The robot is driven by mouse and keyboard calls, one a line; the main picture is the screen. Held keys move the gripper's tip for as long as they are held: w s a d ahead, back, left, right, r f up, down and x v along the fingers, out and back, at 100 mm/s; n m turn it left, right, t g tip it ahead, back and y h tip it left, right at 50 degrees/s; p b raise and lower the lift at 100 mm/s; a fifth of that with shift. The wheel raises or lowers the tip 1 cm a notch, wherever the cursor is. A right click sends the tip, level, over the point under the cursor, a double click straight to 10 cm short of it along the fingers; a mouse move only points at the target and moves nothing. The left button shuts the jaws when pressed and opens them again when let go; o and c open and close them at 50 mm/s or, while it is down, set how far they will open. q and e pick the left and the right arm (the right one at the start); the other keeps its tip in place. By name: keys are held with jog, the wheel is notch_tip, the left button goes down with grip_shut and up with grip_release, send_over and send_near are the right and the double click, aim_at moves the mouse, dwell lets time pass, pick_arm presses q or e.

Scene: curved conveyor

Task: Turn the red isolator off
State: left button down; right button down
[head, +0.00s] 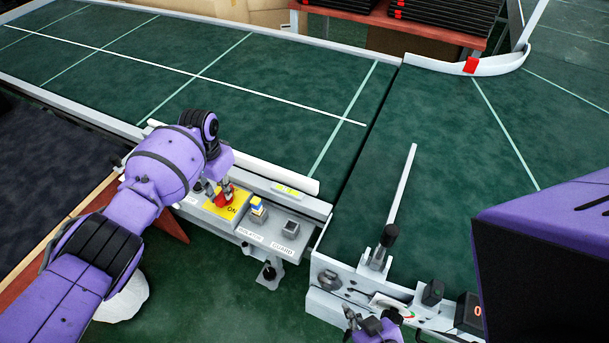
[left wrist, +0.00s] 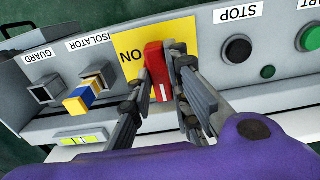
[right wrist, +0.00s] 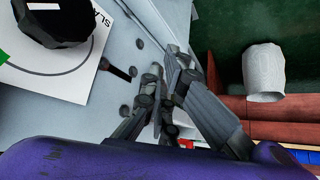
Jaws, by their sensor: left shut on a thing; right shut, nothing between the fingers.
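The red isolator handle (head: 224,195) sits on a yellow plate (head: 232,211) marked ON, on the grey control panel beside the conveyor. In the left wrist view the red handle (left wrist: 156,72) stands across the yellow plate (left wrist: 127,44), next to the ON lettering. My left gripper (head: 220,187) is shut on the red handle, its fingers (left wrist: 164,78) at the handle's sides, hiding part of it. My right gripper (head: 370,322) is shut and empty by the near conveyor's side panel; its fingers (right wrist: 168,82) show close together in the right wrist view.
A blue-and-yellow connector (head: 258,206) stands at the ISOLATOR label, beside a GUARD socket (head: 291,228). A black STOP button (left wrist: 237,49) lies on the handle's other side. The green conveyor belt (head: 250,85) is clear. A black dial (right wrist: 55,20) is near my right gripper.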

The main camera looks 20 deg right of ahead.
jog(key=shift+w+a+r, duration=0.1)
jog(key=shift+w+r, duration=0.05)
jog(key=shift+w, duration=0.1)
pick_arm(q)
jog(key=c, duration=1.6)
grip_release()
jog(key=shift+c, duration=0.2)
jog(key=shift+r, duration=0.15)
notch_tip(320, 180, up, 12)
pick_arm(e)
jog(key=shift+w+a+r, duration=0.1)
jog(key=shift+w+r, duration=0.1)
jog(key=shift+w, duration=0.55)
jog(key=shift+s, duration=0.1)
